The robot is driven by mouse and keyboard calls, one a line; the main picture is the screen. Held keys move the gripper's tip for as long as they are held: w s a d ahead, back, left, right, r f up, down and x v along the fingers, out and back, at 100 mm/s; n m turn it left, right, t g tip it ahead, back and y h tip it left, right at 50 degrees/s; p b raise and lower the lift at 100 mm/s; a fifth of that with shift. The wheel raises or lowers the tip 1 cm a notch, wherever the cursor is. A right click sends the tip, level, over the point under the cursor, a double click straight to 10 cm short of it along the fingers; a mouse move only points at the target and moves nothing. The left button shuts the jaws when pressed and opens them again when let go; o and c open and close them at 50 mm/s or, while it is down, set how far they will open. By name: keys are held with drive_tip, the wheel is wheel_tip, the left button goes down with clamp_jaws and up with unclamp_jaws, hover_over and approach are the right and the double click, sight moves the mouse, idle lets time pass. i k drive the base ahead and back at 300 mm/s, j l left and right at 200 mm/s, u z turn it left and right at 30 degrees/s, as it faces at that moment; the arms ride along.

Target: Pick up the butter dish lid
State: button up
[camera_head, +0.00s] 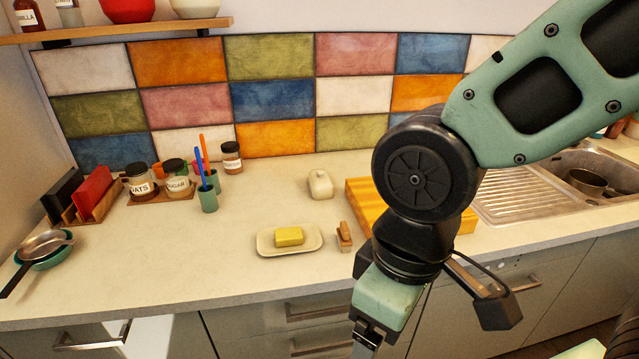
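The butter dish lid (320,184) is a small cream-white cover with a knob on top. It stands on the counter behind and to the right of the butter dish (265,248), a cream tray. A yellow block of butter (289,236) lies uncovered on the tray. My gripper (364,346) points down at the bottom of the view, in front of the counter edge. It is nearer to the camera than the lid and apart from it. Its fingertips are cut off by the lower edge, so its opening is unclear.
A small wooden-handled brush (344,236) stands right of the dish. A wooden cutting board (364,205) lies right of the lid, partly behind my arm. A green cup (208,199) with utensils and labelled jars (139,182) stand left. The counter between cup and lid is clear.

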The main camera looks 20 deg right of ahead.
sight(320, 184)
drive_tip(key=i+j, duration=0.2)
drive_tip(key=j, duration=0.15)
drive_tip(key=i+j, duration=0.2)
drive_tip(key=j, duration=0.15)
drive_tip(key=i+j, duration=0.2)
drive_tip(key=j, duration=0.15)
drive_tip(key=j+z, duration=0.1)
drive_tip(key=z, duration=0.35)
drive_tip(key=i+j+z, duration=0.1)
drive_tip(key=z, duration=0.35)
drive_tip(key=j+z, duration=0.1)
drive_tip(key=z, duration=0.35)
drive_tip(key=j+z, duration=0.1)
drive_tip(key=z, duration=0.3)
